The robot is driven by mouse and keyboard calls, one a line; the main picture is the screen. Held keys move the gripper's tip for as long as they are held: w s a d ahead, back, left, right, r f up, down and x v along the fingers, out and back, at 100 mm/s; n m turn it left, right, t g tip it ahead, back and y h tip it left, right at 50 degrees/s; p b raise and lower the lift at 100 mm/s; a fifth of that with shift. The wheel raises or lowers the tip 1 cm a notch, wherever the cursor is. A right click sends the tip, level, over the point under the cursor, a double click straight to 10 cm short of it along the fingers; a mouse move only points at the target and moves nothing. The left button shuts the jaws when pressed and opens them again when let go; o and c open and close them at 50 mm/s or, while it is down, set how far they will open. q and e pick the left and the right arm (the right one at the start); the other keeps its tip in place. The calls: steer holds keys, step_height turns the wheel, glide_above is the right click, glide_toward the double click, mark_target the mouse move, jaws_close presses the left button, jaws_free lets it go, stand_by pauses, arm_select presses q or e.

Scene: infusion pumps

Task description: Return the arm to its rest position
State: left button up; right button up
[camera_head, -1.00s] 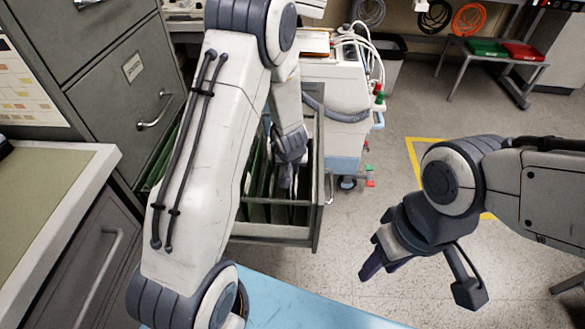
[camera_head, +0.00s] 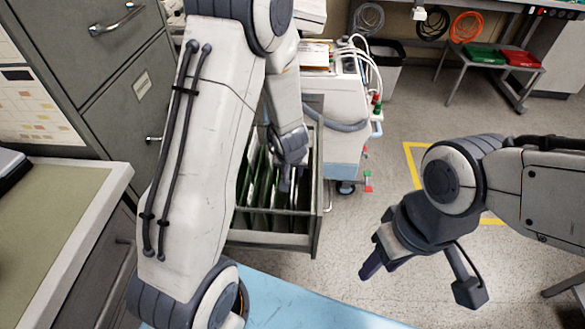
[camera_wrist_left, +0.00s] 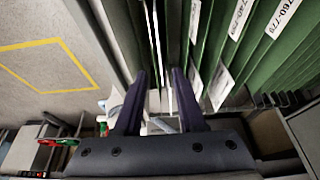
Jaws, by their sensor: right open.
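My left arm (camera_head: 205,150) reaches in from the left, over the open file drawer (camera_head: 272,240). My left gripper (camera_head: 287,182) points down at the hanging files in the drawer. In the left wrist view its two dark fingers (camera_wrist_left: 156,85) stand apart, with pale folder edges and background visible beyond the gap. I see nothing clamped between them. Green hanging folders (camera_wrist_left: 235,60) with white number labels are close to the right finger. My right gripper (camera_head: 375,262) is open and empty over the floor at the right, its arm bent in from the right edge.
A grey filing cabinet (camera_head: 105,75) stands at the left, beside a counter (camera_head: 60,215). A white wheeled machine (camera_head: 345,105) stands behind the drawer. A blue surface (camera_head: 290,300) lies in front of me. The floor (camera_head: 395,150) at the right is largely clear, with yellow tape.

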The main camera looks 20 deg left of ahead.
arm_select(q)
steer(key=shift+s+r, duration=0.2)
steer(key=shift+r, duration=0.3)
steer(key=shift+d, duration=0.1)
steer(key=s+d+r+m+g+h, duration=0.1)
steer(key=s+d+r+m+h, duration=0.15)
steer(key=s+d+r, duration=0.4)
steer(key=s+d+r+m+g+h, duration=0.1)
steer(key=s+d+r+m+h, duration=0.2)
steer(key=d, duration=0.7)
steer(key=s+a+r+m+g+y, duration=0.1)
steer(key=s+r+m+g+y, duration=0.35)
steer(key=s, duration=1.15)
step_height(320, 180, up, 16)
steer(key=t+h+p, duration=0.1)
steer(key=t+p, duration=0.1)
steer(key=p, duration=1.1)
steer(key=shift+s+a+f, duration=0.2)
steer(key=shift+s+a, duration=0.1)
steer(key=shift+a, duration=0.15)
